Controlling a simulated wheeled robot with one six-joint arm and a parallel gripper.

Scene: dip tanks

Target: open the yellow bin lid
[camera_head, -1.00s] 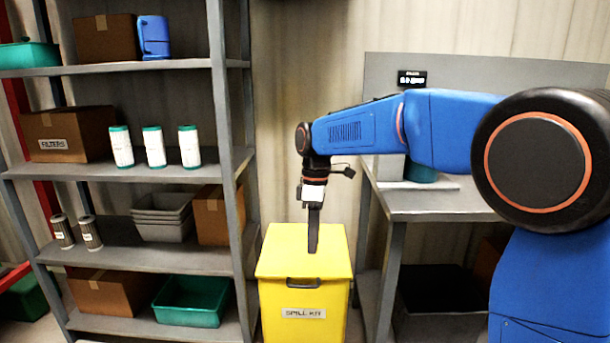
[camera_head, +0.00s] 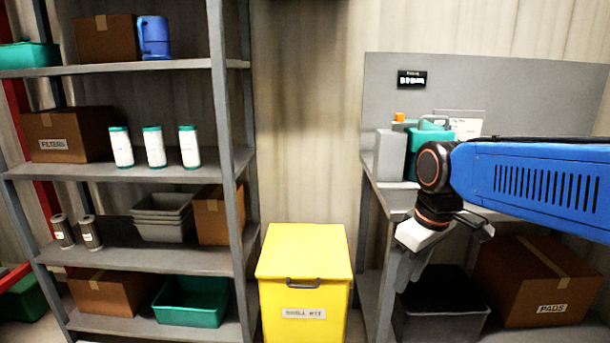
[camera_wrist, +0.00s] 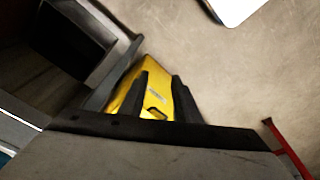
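The yellow bin (camera_head: 304,315) stands on the floor between the shelf and the bench, with a label on its front. Its yellow lid (camera_head: 304,252) lies flat and closed, with a dark handle (camera_head: 303,284) at the front edge. My gripper (camera_head: 408,285) is to the right of the bin, in front of the bench, apart from the lid and pointing down. In the wrist view my gripper (camera_wrist: 162,76) shows two dark fingers spread apart with nothing held. The yellow bin (camera_wrist: 157,90) appears beyond and between them, partly hidden by the fingers.
A grey shelf (camera_head: 233,150) with boxes, filters and trays stands left of the bin. The grey bench (camera_head: 440,213) is at right, holding containers. Beneath it are a dark crate (camera_head: 440,322) and a cardboard box (camera_head: 535,280). Open floor (camera_wrist: 240,80) shows in the wrist view.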

